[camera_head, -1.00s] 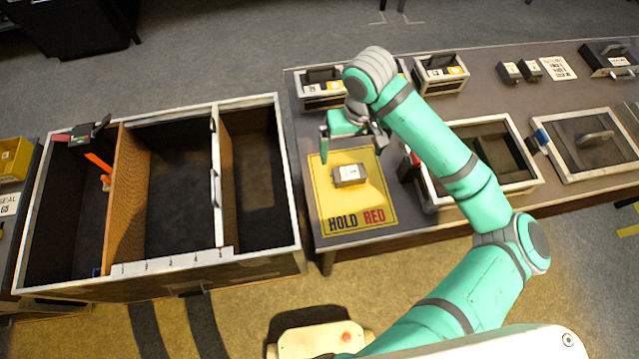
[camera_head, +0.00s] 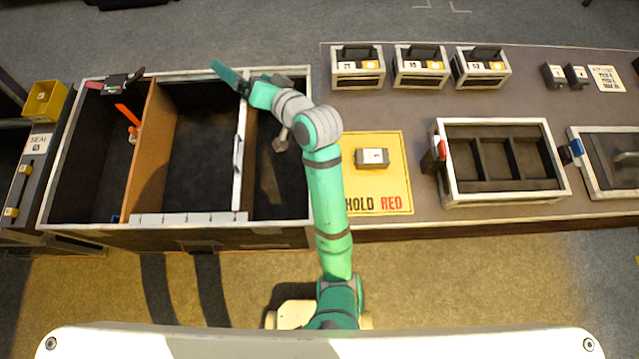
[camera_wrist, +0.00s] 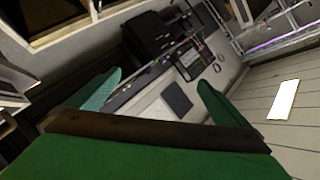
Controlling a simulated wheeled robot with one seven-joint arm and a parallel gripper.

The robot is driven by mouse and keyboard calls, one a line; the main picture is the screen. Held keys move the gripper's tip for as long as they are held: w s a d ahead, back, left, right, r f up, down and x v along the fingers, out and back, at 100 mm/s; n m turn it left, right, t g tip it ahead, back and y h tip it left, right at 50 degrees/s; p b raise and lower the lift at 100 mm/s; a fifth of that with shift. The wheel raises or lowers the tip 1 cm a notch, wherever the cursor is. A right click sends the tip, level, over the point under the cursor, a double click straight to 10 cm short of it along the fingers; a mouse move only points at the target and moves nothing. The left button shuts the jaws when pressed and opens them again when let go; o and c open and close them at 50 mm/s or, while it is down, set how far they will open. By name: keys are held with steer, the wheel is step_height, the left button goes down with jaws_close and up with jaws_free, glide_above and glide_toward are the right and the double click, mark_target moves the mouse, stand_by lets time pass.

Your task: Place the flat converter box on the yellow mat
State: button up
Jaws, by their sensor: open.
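The flat converter box (camera_head: 372,158), a small grey box with a white label on top, rests on the yellow mat (camera_head: 385,198) in the head view. The mat is marked HOLD RED, and my arm covers part of its left edge. My gripper (camera_head: 230,80) is apart from the box, up and to the left, over the back of the large divided bin. In the wrist view my gripper (camera_wrist: 158,88) shows its two green fingers spread, with nothing between them.
The large open bin (camera_head: 190,218) with dividers stands left of the mat. Right of the mat is a tray with compartments (camera_head: 505,198). Several small cases (camera_head: 421,68) line the table's back. A yellow bin (camera_head: 45,100) stands far left.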

steer(key=s+d+f+m+t+h, duration=0.2)
steer(key=s+d+f+m+h, duration=0.15)
steer(key=s+f, duration=0.45)
steer(key=s+d+f+m+t+h, duration=0.35)
steer(key=s+f+h, duration=0.2)
steer(key=s, duration=0.55)
steer(key=s+d+n, duration=0.4)
steer(key=s+d, duration=0.1)
steer(key=s, duration=0.5)
steer(key=s+d+n+g+h, duration=0.1)
steer(key=s+d+n, duration=0.3)
steer(key=s, duration=0.6)
steer(key=shift+d+r, duration=0.15)
steer(key=shift+d, duration=0.3)
steer(key=shift+s, duration=0.15)
